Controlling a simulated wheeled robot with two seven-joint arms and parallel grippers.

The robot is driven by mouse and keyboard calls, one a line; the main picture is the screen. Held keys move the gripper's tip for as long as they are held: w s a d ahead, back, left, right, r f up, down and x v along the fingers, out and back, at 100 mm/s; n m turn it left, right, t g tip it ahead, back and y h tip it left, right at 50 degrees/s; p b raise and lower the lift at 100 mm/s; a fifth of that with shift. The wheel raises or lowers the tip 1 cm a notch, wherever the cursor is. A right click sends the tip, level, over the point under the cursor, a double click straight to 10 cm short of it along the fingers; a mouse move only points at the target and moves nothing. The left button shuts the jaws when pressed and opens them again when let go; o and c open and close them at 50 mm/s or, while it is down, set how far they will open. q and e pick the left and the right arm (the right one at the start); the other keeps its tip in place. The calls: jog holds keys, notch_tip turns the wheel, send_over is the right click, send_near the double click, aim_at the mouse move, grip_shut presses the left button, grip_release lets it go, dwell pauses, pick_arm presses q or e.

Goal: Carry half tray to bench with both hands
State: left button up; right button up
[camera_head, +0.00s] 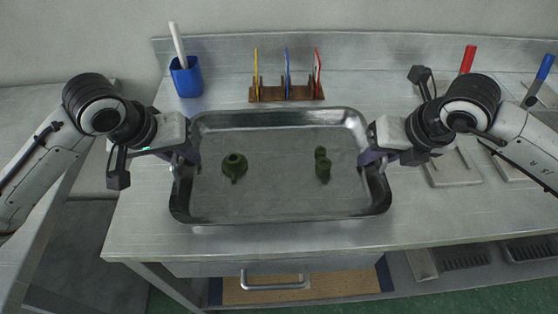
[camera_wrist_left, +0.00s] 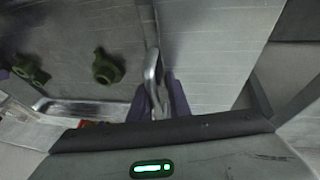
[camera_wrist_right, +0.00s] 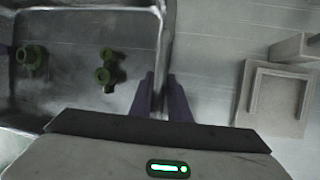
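The half tray (camera_head: 278,207) is a shallow grey metal pan with a raised shiny rim, level over the bench (camera_head: 440,220). I cannot tell whether it rests on the bench or hangs just above it. Two dark green parts lie in it: a left one (camera_head: 234,166) and a right one (camera_head: 322,165). My left gripper (camera_head: 188,158) is shut on the tray's left rim, its purple fingers on either side of the rim (camera_wrist_left: 152,75). My right gripper (camera_head: 371,159) is shut on the right rim, with the fingers astride it in the right wrist view (camera_wrist_right: 160,95).
Behind the tray stand a blue cup (camera_head: 187,78) with a white stick and a wooden rack (camera_head: 286,93) with yellow, blue and red tools. Pale square blocks (camera_head: 453,173) and red- and blue-handled tools are at the right. A drawer handle (camera_head: 275,284) is below the front edge.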

pick_arm(q)
grip_shut()
pick_arm(e)
grip_shut()
pick_arm(q)
jog(key=shift+r, duration=0.2)
pick_arm(e)
jog(key=shift+r, duration=0.15)
